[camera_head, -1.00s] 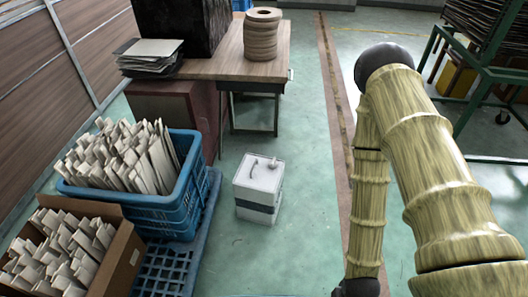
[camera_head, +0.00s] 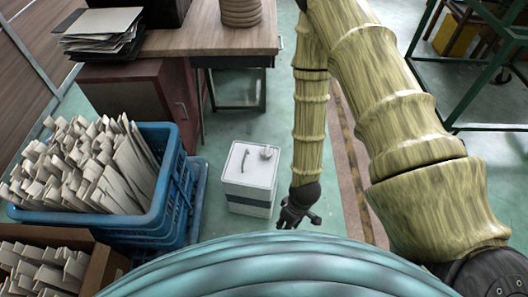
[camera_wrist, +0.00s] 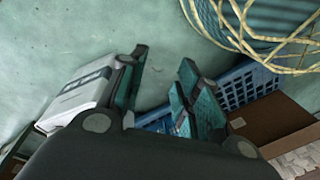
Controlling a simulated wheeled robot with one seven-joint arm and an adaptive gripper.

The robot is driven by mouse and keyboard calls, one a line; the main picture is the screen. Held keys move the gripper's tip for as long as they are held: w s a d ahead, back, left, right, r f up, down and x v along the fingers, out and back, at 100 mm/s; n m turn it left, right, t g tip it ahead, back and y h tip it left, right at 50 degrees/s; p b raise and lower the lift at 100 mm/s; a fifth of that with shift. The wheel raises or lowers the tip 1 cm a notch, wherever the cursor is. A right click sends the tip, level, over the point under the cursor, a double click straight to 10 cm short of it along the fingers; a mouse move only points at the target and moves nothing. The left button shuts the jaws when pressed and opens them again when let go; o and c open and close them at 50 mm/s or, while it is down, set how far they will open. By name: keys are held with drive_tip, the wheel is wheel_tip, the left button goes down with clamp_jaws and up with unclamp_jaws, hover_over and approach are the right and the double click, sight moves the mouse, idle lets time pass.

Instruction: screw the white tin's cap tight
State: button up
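The white tin (camera_head: 248,193) is a boxy white can with a dark band, standing upright on the green floor in the head view. Its small pale cap (camera_head: 266,153) is on the top near the right edge, beside a curved handle (camera_head: 245,159). I cannot tell how tightly the cap sits. My gripper (camera_head: 299,216) hangs low to the right of the tin, apart from it. In the wrist view the fingers of my gripper (camera_wrist: 164,62) are spread with nothing between them. The tin (camera_wrist: 80,97) shows there at the left, partly behind a finger; its cap is hidden.
A blue crate (camera_head: 168,205) full of pale pieces stands left of the tin, with a cardboard box (camera_head: 108,264) in front. A wooden desk (camera_head: 215,38) stands behind. A green metal frame (camera_head: 425,75) is at the right. Open floor lies right of the tin.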

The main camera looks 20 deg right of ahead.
drive_tip(key=w+a+f+n+b, duration=0.2)
drive_tip(key=w+f+n+b, duration=0.35)
drive_tip(key=w, duration=0.45)
wheel_tip(320, 180, up, 6)
drive_tip(key=n+h+b, duration=0.2)
drive_tip(key=n+b, duration=1.6)
drive_tip(key=n, duration=0.1)
hover_over(267, 150)
wheel_tip(267, 150, down, 10)
drive_tip(key=b, duration=0.3)
drive_tip(key=shift+w+b, duration=0.15)
drive_tip(key=shift+b, duration=0.2)
clamp_jaws()
